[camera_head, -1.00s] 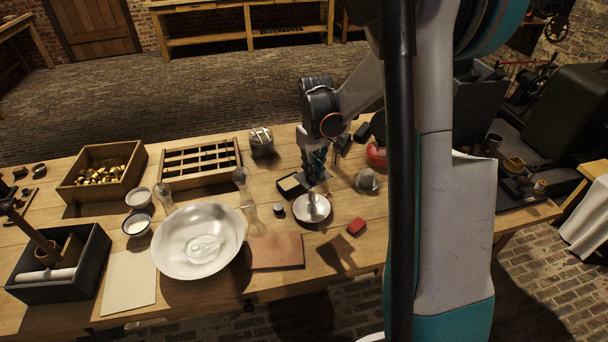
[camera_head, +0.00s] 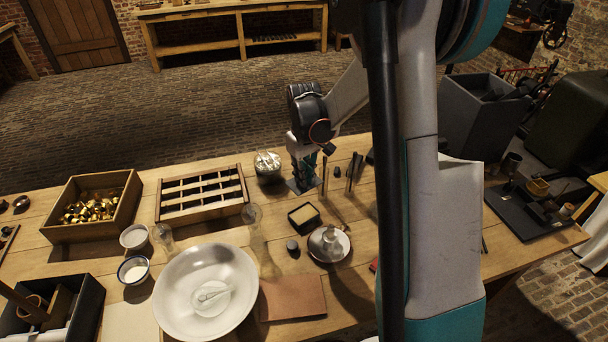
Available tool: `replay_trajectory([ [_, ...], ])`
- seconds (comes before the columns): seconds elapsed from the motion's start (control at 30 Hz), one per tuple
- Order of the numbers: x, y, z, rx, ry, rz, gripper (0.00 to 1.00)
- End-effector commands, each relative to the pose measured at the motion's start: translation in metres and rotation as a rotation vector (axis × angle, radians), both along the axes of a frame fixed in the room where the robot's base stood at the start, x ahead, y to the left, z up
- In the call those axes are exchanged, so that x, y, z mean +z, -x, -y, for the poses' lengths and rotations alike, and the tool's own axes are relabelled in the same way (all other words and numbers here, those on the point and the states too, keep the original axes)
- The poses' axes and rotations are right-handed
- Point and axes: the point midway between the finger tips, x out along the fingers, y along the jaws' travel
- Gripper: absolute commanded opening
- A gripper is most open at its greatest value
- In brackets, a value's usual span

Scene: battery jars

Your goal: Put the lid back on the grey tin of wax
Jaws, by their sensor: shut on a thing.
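The open square tin (camera_head: 305,216) has dark grey sides and a pale cream filling, likely the wax. It stands on the table behind the white dish. My gripper (camera_head: 304,182) points down behind the tin, farther from the camera and apart from it. It is shut on a small flat dark piece (camera_head: 303,187), which looks like the lid. The fingertips and the lid are small and dark, so the exact grip and the height above the table are hard to tell.
A dish (camera_head: 341,254) with a grey cone-like shape stands in front of the tin, beside a small dark knob (camera_head: 292,247). A metal canister (camera_head: 268,167) is left of my gripper; upright dark rods (camera_head: 352,171) are right. My arm hides the table farther right.

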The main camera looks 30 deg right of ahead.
Motion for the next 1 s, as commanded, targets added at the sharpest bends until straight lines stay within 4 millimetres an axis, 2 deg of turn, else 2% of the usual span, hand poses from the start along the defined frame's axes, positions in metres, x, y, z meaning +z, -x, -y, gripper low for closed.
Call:
replay_trajectory([
  [0.5, -0.064, 0.000, 0.000, 0.000, 0.000, 0.000, 0.00],
  [1.0, -0.088, 0.000, 0.000, 0.000, 0.000, 0.000, 0.00],
])
